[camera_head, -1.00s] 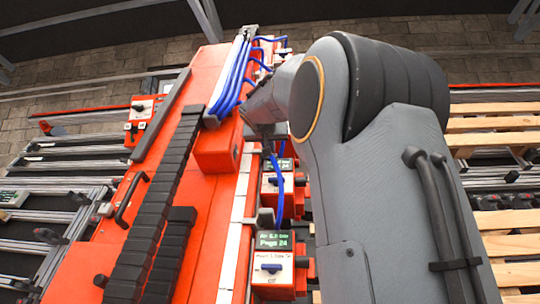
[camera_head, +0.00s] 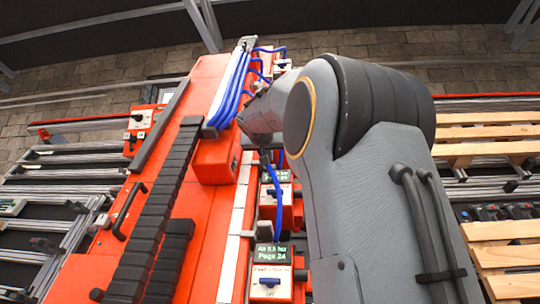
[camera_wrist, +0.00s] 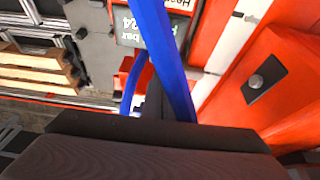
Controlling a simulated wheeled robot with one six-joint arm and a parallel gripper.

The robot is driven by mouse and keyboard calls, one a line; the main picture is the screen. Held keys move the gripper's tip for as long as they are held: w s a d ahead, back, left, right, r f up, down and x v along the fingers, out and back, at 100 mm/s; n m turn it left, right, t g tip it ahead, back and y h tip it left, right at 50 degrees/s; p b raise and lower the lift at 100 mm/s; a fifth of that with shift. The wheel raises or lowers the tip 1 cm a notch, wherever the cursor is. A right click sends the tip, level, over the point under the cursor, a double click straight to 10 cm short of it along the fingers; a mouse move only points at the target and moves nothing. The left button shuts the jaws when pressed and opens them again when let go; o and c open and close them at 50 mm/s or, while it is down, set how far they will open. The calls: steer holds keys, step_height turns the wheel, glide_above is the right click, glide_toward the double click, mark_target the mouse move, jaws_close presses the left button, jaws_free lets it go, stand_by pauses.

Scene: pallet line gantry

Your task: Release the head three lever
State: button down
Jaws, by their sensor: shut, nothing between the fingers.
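Peg heads with green-text screens stand along the red gantry beam. The nearest has a screen (camera_head: 272,253) and a white plate with a blue lever (camera_head: 270,282) lying crosswise. A second head (camera_head: 284,207) farther along is partly covered by a blue hose. Which one is head three cannot be read. My gripper (camera_head: 264,141) is shut and empty, small and partly hidden at the beam's right side near the second head. In the wrist view a dark finger shape (camera_wrist: 153,101) stands behind a blue hose. A head screen (camera_wrist: 132,30) shows upside down there; no lever is clearly visible.
The red beam (camera_head: 205,90) carries a black cable chain (camera_head: 150,220) and blue hoses (camera_head: 235,85). A blue hose (camera_wrist: 165,60) crosses close before the wrist camera. Wooden pallets (camera_head: 490,135) lie on the right. Rails and conveyors (camera_head: 60,180) are on the left.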

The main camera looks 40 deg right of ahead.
steer(key=s+a+r, duration=0.4)
steer(key=s+a, duration=0.3)
steer(key=s, duration=0.1)
steer(key=shift+r, duration=0.3)
